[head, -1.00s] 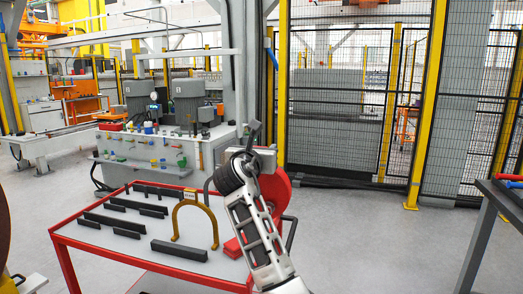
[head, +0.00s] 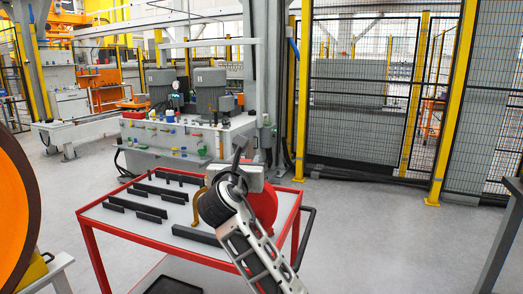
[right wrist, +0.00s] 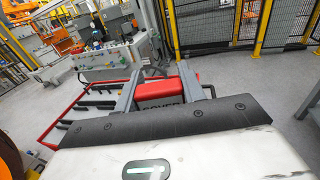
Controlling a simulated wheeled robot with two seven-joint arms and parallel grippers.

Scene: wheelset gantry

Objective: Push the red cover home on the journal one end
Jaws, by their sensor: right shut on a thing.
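My right gripper (head: 243,170) is shut on the red cover (head: 264,204), which shows as a round red disc partly hidden behind my wrist. At the left edge of the head view stands a large orange wheel (head: 14,215) with a dark rim. The journal end cannot be made out. My left gripper is not in view.
A red-framed cart (head: 115,234) carries several black bars (head: 136,209) and a yellow arch (head: 199,207) partly behind my arm. A grey machine bench (head: 190,142) stands behind it. Mesh fencing with yellow posts (head: 452,105) lies right. Floor (head: 380,235) is clear on the right.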

